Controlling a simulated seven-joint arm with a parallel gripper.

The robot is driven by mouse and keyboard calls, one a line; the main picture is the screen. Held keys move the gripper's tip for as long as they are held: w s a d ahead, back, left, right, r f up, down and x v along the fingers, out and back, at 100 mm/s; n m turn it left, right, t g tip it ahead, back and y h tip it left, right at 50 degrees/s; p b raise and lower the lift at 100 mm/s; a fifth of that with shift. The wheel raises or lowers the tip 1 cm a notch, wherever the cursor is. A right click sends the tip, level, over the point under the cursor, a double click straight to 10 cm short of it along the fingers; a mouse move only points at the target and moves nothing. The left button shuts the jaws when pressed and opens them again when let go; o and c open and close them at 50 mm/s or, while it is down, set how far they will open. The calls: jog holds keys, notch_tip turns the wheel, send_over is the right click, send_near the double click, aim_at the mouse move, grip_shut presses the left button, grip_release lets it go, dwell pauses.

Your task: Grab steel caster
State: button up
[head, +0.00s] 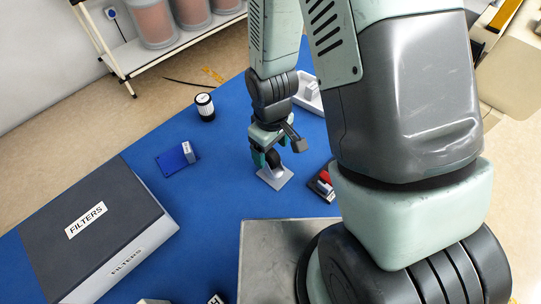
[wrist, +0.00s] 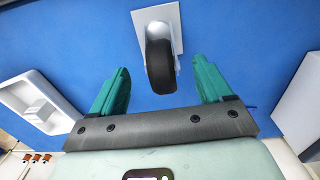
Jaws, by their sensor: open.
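The steel caster has a pale grey mounting plate and a black wheel. In the wrist view the caster (wrist: 160,62) lies ahead of my gripper (wrist: 163,85), with its wheel between the two green fingers and clear space on both sides. The gripper is open and holds nothing. In the head view the caster (head: 275,178) is on the blue table, right at my gripper (head: 266,160), which partly hides its wheel.
A blue plate with a grey block (head: 176,158) and a black-and-white cylinder (head: 205,107) stand to the left. A FILTERS box (head: 92,235) fills the near left. A red and black item (head: 322,186) is close on the right. A white tray (head: 309,93) is behind.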

aim_at(275, 174)
notch_tip(275, 174, down, 7)
jog(key=shift+r, duration=0.2)
dwell(0.3)
jog(key=c, duration=1.5)
jog(key=shift+o, duration=0.2)
jog(key=shift+r, duration=0.1)
